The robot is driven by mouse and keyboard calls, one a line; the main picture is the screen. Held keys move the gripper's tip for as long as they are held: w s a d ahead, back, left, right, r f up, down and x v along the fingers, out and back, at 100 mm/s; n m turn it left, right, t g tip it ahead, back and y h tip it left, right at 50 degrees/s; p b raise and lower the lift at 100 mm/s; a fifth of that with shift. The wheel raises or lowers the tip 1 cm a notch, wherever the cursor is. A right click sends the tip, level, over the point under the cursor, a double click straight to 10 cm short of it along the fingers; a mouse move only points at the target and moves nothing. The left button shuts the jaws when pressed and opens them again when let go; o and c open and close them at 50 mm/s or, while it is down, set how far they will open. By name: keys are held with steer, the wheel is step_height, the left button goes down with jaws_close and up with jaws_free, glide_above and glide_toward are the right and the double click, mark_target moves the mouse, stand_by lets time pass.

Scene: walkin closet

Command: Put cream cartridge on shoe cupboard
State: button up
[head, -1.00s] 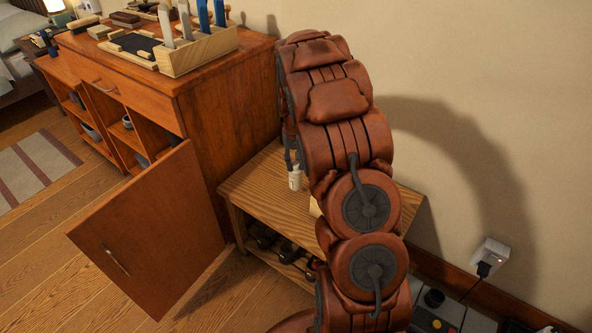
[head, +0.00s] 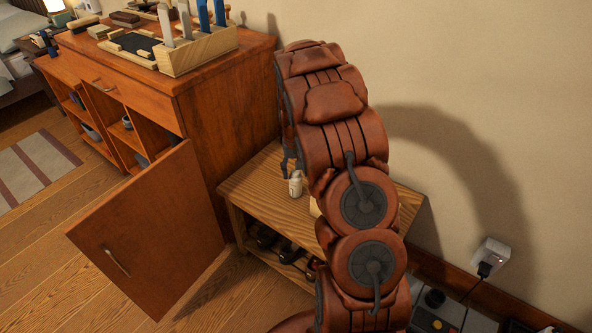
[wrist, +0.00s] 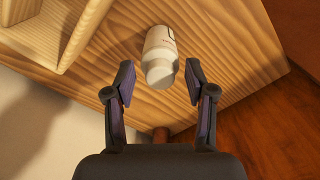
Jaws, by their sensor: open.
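The cream cartridge is a small white bottle (head: 295,185) near the left end of a low light-wood shoe cupboard (head: 262,190). In the wrist view, the white cartridge (wrist: 160,55) appears to rest on the cupboard's striped wood top (wrist: 215,55), with its rounded end towards me. My gripper (wrist: 157,82) is open. Its two fingertips are apart on either side of the cartridge's near end, with gaps between. In the head view, my arm hides most of the gripper; only a dark part (head: 286,163) shows just above the cartridge.
A brown cabinet (head: 225,110) stands left of the cupboard, its door (head: 140,235) swung open. A wooden block holder (head: 200,52) stands on it. Dark shoes (head: 265,238) lie on the cupboard's lower shelf. A pale light-wood object (wrist: 75,30) lies left in the wrist view.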

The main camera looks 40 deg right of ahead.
step_height(320, 180, up, 12)
steer(key=p, duration=0.1)
steer(key=s+a+r+n+g, duration=0.1)
steer(key=s+a+r, duration=0.2)
steer(key=s+a, duration=0.45)
steer(key=s+a+r+n, duration=0.1)
steer(key=s+a+r, duration=0.3)
steer(key=s+a, duration=0.35)
steer(key=s+a+n, duration=0.1)
steer(key=s+a, duration=0.3)
steer(key=s, duration=0.5)
steer(key=s+a+n+g, duration=0.1)
steer(key=s+a, duration=0.3)
steer(key=s, duration=0.6)
steer(key=shift+a+f+n+g, duration=0.3)
steer(key=shift+f+n, duration=0.15)
steer(key=shift+n, duration=0.15)
steer(key=shift+s, duration=0.1)
steer(key=shift+c, duration=0.4)
